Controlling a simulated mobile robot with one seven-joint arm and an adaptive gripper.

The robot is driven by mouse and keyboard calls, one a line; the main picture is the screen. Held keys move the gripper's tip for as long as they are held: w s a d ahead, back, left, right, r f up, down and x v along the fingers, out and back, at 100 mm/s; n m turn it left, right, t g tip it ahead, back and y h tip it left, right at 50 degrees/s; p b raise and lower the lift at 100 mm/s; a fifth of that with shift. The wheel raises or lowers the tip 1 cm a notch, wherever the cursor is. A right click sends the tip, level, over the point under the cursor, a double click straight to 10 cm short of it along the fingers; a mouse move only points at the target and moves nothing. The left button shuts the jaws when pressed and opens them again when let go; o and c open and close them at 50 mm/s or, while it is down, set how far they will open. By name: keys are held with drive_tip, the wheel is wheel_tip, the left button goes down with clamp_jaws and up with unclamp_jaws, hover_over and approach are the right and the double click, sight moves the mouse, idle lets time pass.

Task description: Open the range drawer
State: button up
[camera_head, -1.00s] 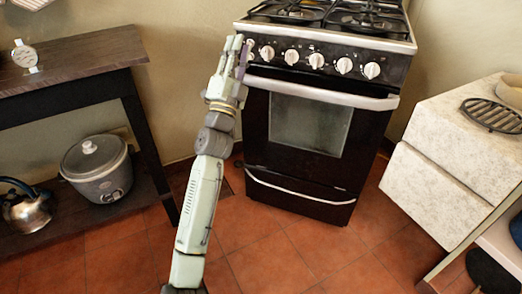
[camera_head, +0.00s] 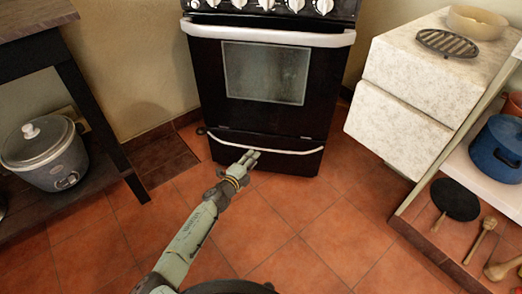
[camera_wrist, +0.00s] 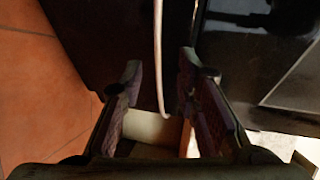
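The range (camera_head: 268,110) is a black stove with a glass oven door. Its drawer (camera_head: 225,153) is the black panel at the bottom, below the oven door, and looks shut. The drawer handle (camera_head: 290,150) is a thin, pale curved bar across the panel. My gripper (camera_head: 251,156) is in front of the middle of the handle in the head view. In the wrist view my gripper (camera_wrist: 160,80) is open, with the handle (camera_wrist: 158,50) running between its spread fingers. I cannot tell whether a finger touches the bar.
The oven door handle (camera_head: 265,37) lies above. A dark side table (camera_head: 90,110) with a grey cooker (camera_head: 45,155) stands at left. A pale stone-faced cabinet (camera_head: 400,100) and a shelf with a blue pot (camera_head: 497,148) stand at right. Tiled floor (camera_head: 300,215) before the range is clear.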

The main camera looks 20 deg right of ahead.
drive_tip(key=shift+b+x, duration=1.55)
drive_tip(key=shift+x, duration=2.85)
clamp_jaws()
